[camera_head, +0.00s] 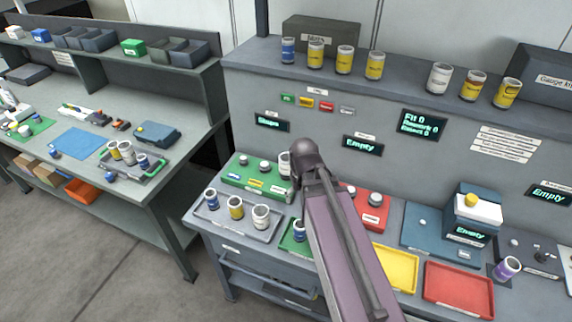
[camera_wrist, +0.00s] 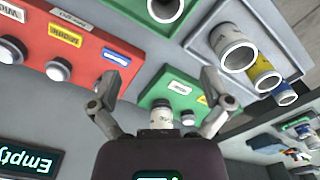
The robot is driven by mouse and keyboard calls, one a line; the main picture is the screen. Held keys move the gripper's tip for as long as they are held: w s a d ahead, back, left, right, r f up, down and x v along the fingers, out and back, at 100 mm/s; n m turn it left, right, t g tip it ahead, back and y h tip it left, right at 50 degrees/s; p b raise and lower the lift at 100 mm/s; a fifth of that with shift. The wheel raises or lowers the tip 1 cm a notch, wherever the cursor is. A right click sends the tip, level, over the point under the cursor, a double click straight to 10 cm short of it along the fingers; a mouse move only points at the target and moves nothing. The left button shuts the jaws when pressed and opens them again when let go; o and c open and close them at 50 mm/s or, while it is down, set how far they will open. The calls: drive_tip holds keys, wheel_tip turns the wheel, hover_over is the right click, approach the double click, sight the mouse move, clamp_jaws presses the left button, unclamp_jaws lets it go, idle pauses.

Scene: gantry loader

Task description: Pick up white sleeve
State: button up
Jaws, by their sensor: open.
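A white sleeve (camera_head: 261,216) stands upright at the right end of the grey tray (camera_head: 238,226), beside a yellow sleeve (camera_head: 236,207) and a blue sleeve (camera_head: 211,199). In the wrist view the white sleeve (camera_wrist: 235,50) shows its open end at upper right, outside my fingers. Another whitish sleeve (camera_head: 284,163) stands on the green board (camera_head: 232,178), partly hidden by my gripper (camera_head: 305,155). In the wrist view a whitish, dark-topped piece (camera_wrist: 162,117) lies between my open fingers, apart from both. My gripper (camera_wrist: 162,75) is open and empty.
A red board (camera_head: 372,217) with pale knobs, yellow tray (camera_head: 395,268) and red tray (camera_head: 458,288) lie to the right. Another white sleeve (camera_head: 439,77) stands on the upper shelf (camera_head: 400,85) among yellow ones. A side table (camera_head: 80,175) holds other parts.

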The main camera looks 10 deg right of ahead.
sight(286, 165)
drive_tip(key=w+r+n+p, duration=0.1)
drive_tip(key=w+r+p, duration=0.2)
drive_tip(key=w, duration=0.8)
drive_tip(key=w+r+n+p, duration=0.2)
drive_tip(key=w+r+p, duration=0.2)
drive_tip(key=w, duration=0.7)
drive_tip(key=shift+w+d+r+n, duration=0.25)
drive_tip(key=shift+w+r+n, duration=0.05)
drive_tip(key=shift+w, duration=0.05)
drive_tip(key=shift+f, duration=0.1)
wheel_tip(286, 165, down, 8)
drive_tip(key=b, duration=0.8)
drive_tip(key=shift+f, duration=0.25)
drive_tip(key=shift+f+b, duration=0.1)
drive_tip(key=shift+b, duration=0.2)
drive_tip(key=shift+a+f+b, duration=0.15)
drive_tip(key=shift+f+b, duration=2.35)
drive_tip(key=c, duration=1.1)
